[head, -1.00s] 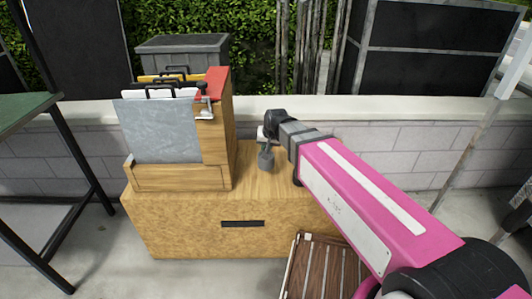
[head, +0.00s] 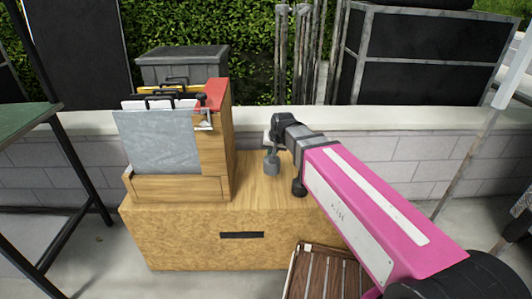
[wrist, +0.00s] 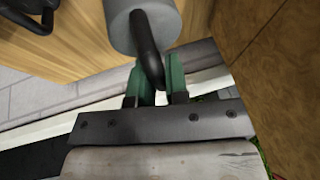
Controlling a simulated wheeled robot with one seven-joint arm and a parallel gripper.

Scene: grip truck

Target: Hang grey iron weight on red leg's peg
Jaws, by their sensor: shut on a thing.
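The grey iron weight (head: 272,163) is a small cylinder with a dark curved hook on top. My gripper (head: 268,144) is shut on that hook, and the weight hangs below it over the wooden cabinet's top. In the wrist view, the green fingertips (wrist: 158,84) close around the dark hook, with the grey weight (wrist: 152,18) beyond. I cannot make out a clear red leg. A red panel (head: 215,94) tops the wooden rack left of my gripper, and a small metal fitting (head: 204,122) sticks out below it; I cannot tell if this is the peg.
The wooden rack (head: 217,160) holds a grey sheet (head: 158,140) and stands on the left of the wooden cabinet (head: 180,238). A low block wall (head: 405,160) runs behind. A slatted wooden piece (head: 322,272) stands in front at right. A green-topped table (head: 25,125) is at left.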

